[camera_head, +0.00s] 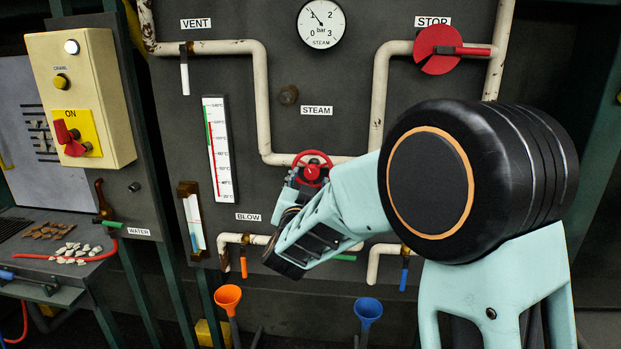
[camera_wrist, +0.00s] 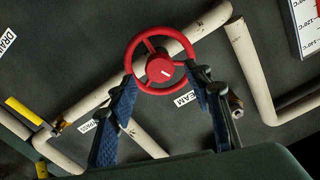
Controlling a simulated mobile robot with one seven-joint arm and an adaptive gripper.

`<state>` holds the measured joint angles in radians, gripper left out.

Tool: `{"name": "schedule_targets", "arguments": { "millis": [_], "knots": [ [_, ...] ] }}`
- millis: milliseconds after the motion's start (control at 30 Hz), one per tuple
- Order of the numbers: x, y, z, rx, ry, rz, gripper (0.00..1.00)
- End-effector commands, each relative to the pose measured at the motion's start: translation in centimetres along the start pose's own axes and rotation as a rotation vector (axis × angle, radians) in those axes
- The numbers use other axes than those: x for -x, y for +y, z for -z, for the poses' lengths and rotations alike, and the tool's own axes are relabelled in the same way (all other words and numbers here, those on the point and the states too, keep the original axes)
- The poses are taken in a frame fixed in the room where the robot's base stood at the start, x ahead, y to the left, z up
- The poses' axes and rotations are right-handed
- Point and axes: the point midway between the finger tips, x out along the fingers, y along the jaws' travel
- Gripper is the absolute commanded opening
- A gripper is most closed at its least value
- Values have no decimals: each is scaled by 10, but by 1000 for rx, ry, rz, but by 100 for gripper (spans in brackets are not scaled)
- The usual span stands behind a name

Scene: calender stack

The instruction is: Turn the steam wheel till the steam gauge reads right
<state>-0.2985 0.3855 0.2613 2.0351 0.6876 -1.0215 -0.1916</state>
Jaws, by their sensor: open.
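The red steam wheel (camera_head: 312,167) sits on the pale pipe below the STEAM label. In the wrist view the wheel (camera_wrist: 160,68) shows its full rim, spokes and a white mark on its hub. My gripper (camera_head: 298,187) is at the wheel. In the wrist view the open gripper (camera_wrist: 166,80) has one blue-padded finger on each side of the lower rim; I cannot tell whether they touch it. The round white steam gauge (camera_head: 321,24), marked 0 to 3 bar, has its black needle pointing up and left, near 1. No target mark is readable on it.
A red STOP disc with a lever (camera_head: 438,50) is at the upper right, and a white vent handle (camera_head: 184,72) at the upper left. A thermometer (camera_head: 219,150) and pale pipes (camera_head: 262,100) cover the panel. Orange (camera_head: 228,297) and blue (camera_head: 368,309) funnels stand below.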

Motion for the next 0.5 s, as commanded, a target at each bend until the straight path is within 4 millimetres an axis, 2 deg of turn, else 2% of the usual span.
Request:
{"name": "schedule_targets", "arguments": {
  "millis": [100,300,500],
  "knots": [
    [27,-1,0,0,-1,2,46],
    [67,-1,1,1,0,3,46],
    [90,0,1,-1,1,0,46]
  ]
}}
